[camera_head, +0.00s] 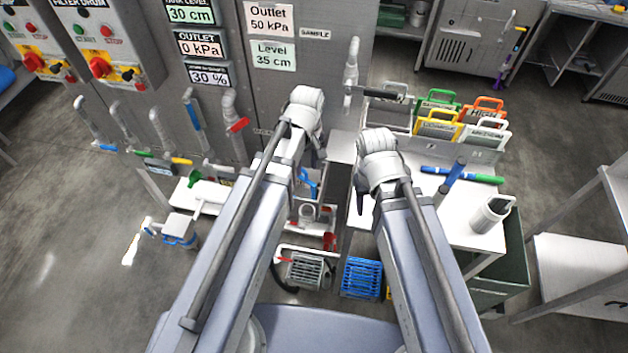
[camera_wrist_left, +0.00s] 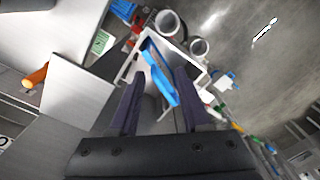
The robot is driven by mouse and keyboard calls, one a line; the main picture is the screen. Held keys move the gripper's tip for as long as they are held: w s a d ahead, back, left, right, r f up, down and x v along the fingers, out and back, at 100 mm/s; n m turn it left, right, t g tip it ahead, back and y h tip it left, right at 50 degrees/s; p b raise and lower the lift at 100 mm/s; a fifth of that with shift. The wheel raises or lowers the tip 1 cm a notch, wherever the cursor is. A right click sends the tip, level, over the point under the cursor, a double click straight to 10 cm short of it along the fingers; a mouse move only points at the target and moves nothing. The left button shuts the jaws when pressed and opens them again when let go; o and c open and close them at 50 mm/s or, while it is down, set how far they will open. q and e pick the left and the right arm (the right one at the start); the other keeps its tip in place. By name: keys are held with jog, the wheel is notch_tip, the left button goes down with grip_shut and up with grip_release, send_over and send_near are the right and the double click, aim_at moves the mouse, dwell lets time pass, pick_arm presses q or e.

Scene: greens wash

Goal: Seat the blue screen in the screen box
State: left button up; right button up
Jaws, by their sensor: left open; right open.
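The blue screen (camera_head: 309,183) shows as a blue handle at the screen box (camera_head: 325,212), below my left gripper (camera_head: 307,140). In the left wrist view the blue screen (camera_wrist_left: 160,72) runs slantwise across the mouth of the pale-rimmed screen box (camera_wrist_left: 194,62). I cannot tell how deep it sits. My left gripper (camera_wrist_left: 160,85) is open there, its fingers either side of the lower part of the blue handle in the picture and apparently above it. My right gripper (camera_head: 362,195) is over the white table's left edge, away from the screen; its fingers are mostly hidden.
A rack of screens with green, orange, yellow and white handles (camera_head: 438,122) stands at the back of the white table (camera_head: 475,225). A control panel with pipes (camera_head: 225,110) rises behind. A blue crate (camera_head: 362,277) is below.

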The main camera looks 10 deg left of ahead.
pick_arm(q)
jog(key=s+d+m, duration=0.6)
jog(key=s+m, duration=0.4)
jog(key=m, duration=0.1)
jog(key=shift+m+y, duration=0.3)
jog(key=shift+y, duration=0.1)
jog(key=shift+d+r, duration=0.1)
notch_tip(320, 180, down, 6)
jog(key=b, duration=0.5)
jog(key=shift+r+b, duration=0.15)
jog(key=shift+b, duration=0.2)
